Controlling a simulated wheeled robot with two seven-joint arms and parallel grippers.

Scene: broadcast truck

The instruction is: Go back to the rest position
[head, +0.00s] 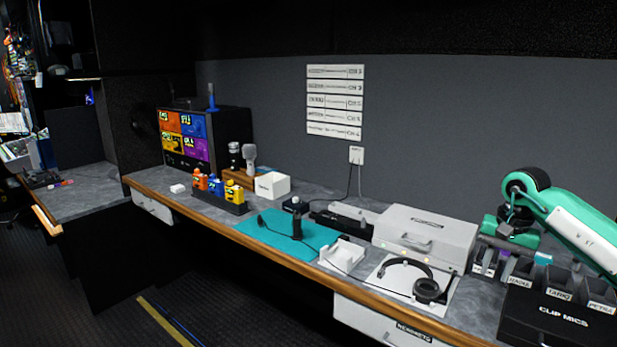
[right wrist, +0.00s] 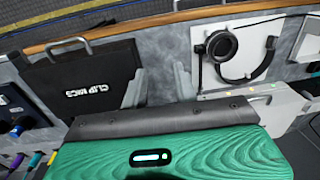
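My right arm comes in from the right in the head view, green and white. Its gripper (head: 492,262) hangs over the back right of the worktop, beside the white case and behind the black clip mics case (head: 560,318). In the right wrist view, two grey fingers (right wrist: 160,88) stand apart with only grey worktop seen between them, so the gripper looks open and empty. The clip mics case (right wrist: 85,75) is left of the fingers there, and the headset (right wrist: 222,45) on its white mat is to the right. My left gripper is not in view.
The long worktop holds a white case (head: 425,232), a headset (head: 425,288), a white cradle (head: 342,256), a teal mat (head: 275,236) with a dark upright device, coloured packs (head: 233,192) and a monitor (head: 186,135). Labelled bins (head: 555,283) stand at the right. A drawer (head: 385,322) juts out below.

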